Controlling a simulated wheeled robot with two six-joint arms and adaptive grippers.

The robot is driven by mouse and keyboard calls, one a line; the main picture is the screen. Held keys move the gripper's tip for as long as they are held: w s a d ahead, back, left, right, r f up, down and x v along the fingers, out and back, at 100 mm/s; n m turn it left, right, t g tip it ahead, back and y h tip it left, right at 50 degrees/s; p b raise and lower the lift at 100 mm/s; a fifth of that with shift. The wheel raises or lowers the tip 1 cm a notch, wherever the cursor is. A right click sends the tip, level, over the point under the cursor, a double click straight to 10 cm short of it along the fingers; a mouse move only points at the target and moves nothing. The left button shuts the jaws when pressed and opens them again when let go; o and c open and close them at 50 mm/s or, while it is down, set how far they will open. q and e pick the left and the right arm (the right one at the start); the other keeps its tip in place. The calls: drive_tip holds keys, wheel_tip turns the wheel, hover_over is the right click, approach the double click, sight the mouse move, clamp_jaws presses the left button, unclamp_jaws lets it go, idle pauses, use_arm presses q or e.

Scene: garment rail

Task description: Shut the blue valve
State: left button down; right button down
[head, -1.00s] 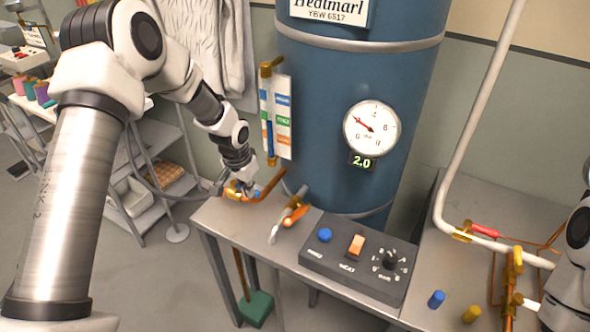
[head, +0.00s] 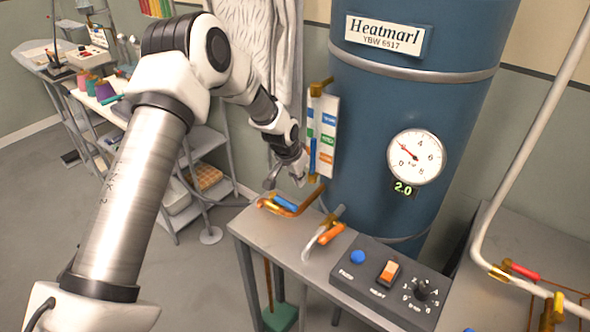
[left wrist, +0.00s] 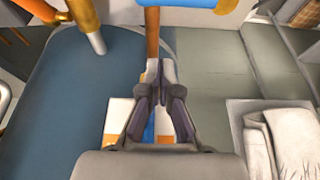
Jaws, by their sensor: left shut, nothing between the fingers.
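The blue valve's lever (head: 285,203) sits on a brass and copper pipe (head: 310,200) at the left end of the metal bench. It looks roughly in line with the pipe's low run. My left gripper (head: 298,178) is above the lever and apart from it, in front of the tank's lower left side. In the left wrist view the gripper (left wrist: 160,68) is shut and empty, and part of the blue lever (left wrist: 195,5) shows at the top edge, beyond the fingertips. My right gripper is out of view.
An orange-handled valve (head: 330,234) stands just right of the blue one. A control panel (head: 375,293) with buttons and a dial lies on the bench. The blue tank (head: 400,110) rises behind, with a gauge (head: 415,157) and a striped label board (head: 323,135). A shelf (head: 205,150) stands left.

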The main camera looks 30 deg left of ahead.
sight(283, 204)
use_arm(q)
drive_tip(key=s+f+p, duration=0.1)
drive_tip(key=f+p, duration=0.1)
drive_tip(key=s+f+p, duration=0.1)
drive_tip(key=p, duration=0.1)
drive_tip(key=shift+s+a+f, duration=0.1)
drive_tip(key=shift+s+f, duration=0.05)
drive_tip(key=shift+f, duration=0.25)
drive_tip(key=shift+s+f, duration=0.15)
drive_tip(key=shift+s, duration=0.2)
drive_tip(key=shift+w+f, duration=0.1)
drive_tip(key=shift+w+f, duration=0.1)
drive_tip(key=shift+w, duration=0.05)
